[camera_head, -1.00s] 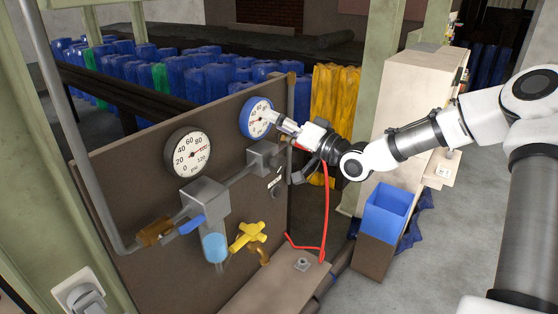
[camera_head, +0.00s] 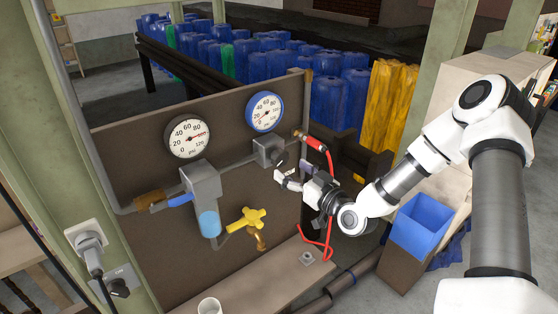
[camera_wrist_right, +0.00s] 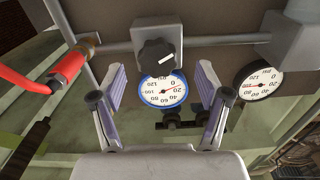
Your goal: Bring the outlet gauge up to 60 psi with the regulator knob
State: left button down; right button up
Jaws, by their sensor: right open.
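The blue-rimmed gauge (camera_head: 265,112), apparently the outlet gauge, is at the panel's upper right. Its needle is too small to read surely. It shows upside down in the right wrist view (camera_wrist_right: 163,90). The regulator block (camera_head: 267,151) sits below it. The black regulator knob (camera_wrist_right: 157,55) with a white mark faces my right gripper in the wrist view, just beyond and roughly between its fingertips. My right gripper (camera_head: 282,178) is open and empty, in front of the knob and apart from it. My left gripper is not in view.
A black-rimmed gauge (camera_head: 188,138) has its needle near the upper right. A yellow valve handle (camera_head: 247,219) and blue lever (camera_head: 179,200) are on the panel. A red hose fitting (camera_head: 313,142) and hose lie close to my right gripper. A blue bin (camera_head: 420,224) stands right.

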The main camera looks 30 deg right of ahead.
aim_at(283, 162)
jog(key=w, duration=0.1)
jog(key=w+p, duration=0.1)
jog(key=w, duration=0.2)
jog(key=shift+w+r, duration=0.15)
jog(key=shift+r, duration=0.1)
jog(key=shift+w+a+f, duration=0.1)
jog(key=shift+w+f, duration=0.05)
jog(key=shift+w, duration=0.3)
jog(key=shift+s, duration=0.1)
jog(key=c, duration=1.2)
